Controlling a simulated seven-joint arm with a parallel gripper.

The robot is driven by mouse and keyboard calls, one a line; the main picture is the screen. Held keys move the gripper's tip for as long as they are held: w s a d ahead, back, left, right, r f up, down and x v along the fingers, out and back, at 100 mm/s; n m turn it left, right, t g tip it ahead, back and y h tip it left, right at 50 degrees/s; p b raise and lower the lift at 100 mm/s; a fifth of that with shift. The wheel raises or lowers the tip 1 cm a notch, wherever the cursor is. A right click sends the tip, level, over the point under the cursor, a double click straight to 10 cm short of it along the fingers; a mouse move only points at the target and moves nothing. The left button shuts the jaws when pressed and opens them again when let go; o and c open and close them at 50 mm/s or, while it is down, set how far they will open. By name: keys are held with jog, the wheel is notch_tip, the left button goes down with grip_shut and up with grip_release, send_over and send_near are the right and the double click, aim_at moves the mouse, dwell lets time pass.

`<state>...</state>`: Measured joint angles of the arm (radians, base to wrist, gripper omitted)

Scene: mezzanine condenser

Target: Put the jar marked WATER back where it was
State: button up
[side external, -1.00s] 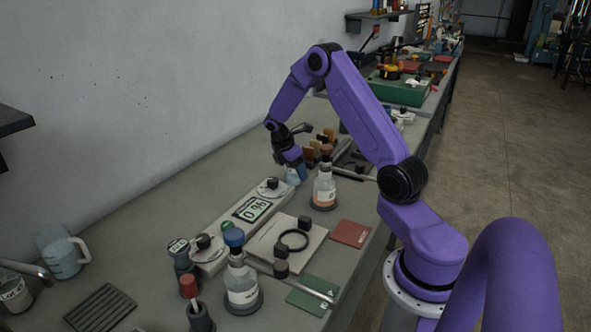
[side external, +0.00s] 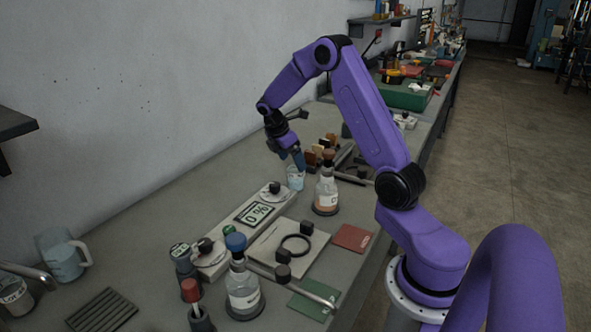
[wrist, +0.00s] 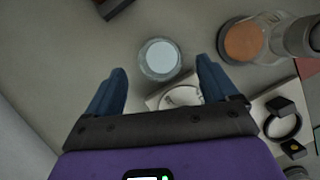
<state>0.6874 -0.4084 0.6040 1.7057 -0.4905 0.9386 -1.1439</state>
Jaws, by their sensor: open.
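A small clear jar with pale blue contents (side external: 295,179) stands upright on the bench, left of the orange-labelled flask. Its writing cannot be read, so I cannot confirm it is the WATER jar. In the wrist view the jar (wrist: 159,58) is seen from above, near the line between my fingertips. My gripper (side external: 299,165) is open and empty, with its blue fingers just above the jar in the side view. In the wrist view the fingers of my gripper (wrist: 160,66) are spread wide, one on each side, apart from the jar.
The flask with an orange label (side external: 326,190) stands close on the right. A white device reading 0 % (side external: 253,215) lies in front. A blue-stoppered flask (side external: 242,290) and a jug (side external: 62,256) are nearer. Bench left of the jar is clear.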

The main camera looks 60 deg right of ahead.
jog(key=s+a+r+t+y, duration=0.1)
jog(key=s+a+r, duration=0.2)
jog(key=a, duration=0.5)
jog(key=s+a+r, duration=0.2)
jog(key=a, duration=0.6)
jog(key=s+a+r+t+y, duration=0.1)
jog(key=s+a+r, duration=0.2)
jog(key=a, duration=0.5)
jog(key=s+a+y, duration=0.1)
jog(key=s+a, duration=0.3)
jog(key=s, duration=0.7)
jog(key=s+a+m+y, duration=0.1)
jog(key=s+a, duration=0.3)
jog(key=s, duration=0.7)
jog(key=shift+f, duration=0.45)
